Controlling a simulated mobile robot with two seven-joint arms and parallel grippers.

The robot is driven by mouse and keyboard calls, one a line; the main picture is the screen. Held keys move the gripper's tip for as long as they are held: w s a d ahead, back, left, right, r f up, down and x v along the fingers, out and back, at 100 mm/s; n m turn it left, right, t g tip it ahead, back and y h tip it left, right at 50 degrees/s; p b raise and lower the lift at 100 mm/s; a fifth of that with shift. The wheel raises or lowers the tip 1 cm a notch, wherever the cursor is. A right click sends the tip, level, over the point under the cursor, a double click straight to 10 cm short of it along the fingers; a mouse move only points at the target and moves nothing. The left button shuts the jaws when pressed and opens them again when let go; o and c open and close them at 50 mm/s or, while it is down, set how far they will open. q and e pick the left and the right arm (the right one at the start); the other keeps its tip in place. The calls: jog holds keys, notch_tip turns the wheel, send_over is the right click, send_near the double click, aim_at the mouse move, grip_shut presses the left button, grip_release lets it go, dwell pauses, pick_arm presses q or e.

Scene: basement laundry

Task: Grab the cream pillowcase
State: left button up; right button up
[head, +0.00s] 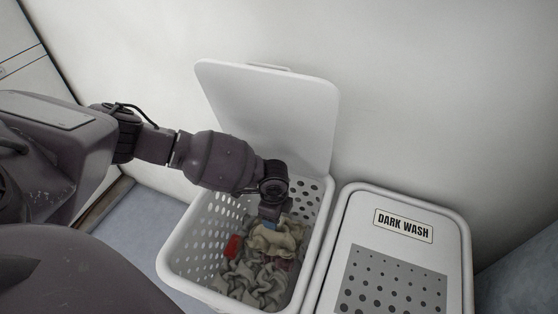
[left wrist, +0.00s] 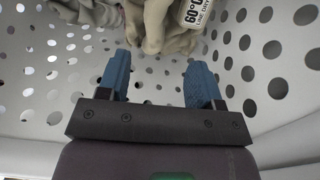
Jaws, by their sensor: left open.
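A cream, crumpled cloth (head: 278,240), which looks like the cream pillowcase, lies on top of the laundry in the open white basket. My left gripper (head: 268,222) reaches down into the basket right over it. In the left wrist view the open blue fingers (left wrist: 162,62) point at the cream cloth (left wrist: 154,28); its lowest fold lies at about the gap between the fingertips. I cannot tell whether they touch. A white tag with "60°" and "LINE DRY" print (left wrist: 196,12) is beside it. My right gripper is not in view.
The perforated white basket (head: 190,232) has its lid (head: 275,110) raised against the wall. Greyish cloths (head: 250,285) and a red item (head: 233,246) lie inside. A closed hamper labelled "DARK WASH" (head: 404,225) stands close on the right.

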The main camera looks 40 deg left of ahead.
aim_at(273, 232)
pick_arm(q)
jog(key=shift+s+f, duration=0.1)
jog(key=shift+f, duration=0.5)
notch_tip(273, 232, down, 4)
jog(key=shift+f+b, duration=0.2)
jog(key=shift+b, duration=0.75)
jog(key=f, duration=0.1)
jog(key=f+b, duration=0.1)
jog(key=f, duration=0.1)
jog(key=f+b, duration=0.1)
jog(key=shift+s+f, duration=0.35)
jog(key=shift+f, duration=0.15)
jog(key=shift+w, duration=0.15)
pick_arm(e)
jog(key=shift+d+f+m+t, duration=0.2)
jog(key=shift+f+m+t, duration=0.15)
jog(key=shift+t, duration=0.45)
pick_arm(q)
jog(key=shift+f, duration=0.1)
grip_shut()
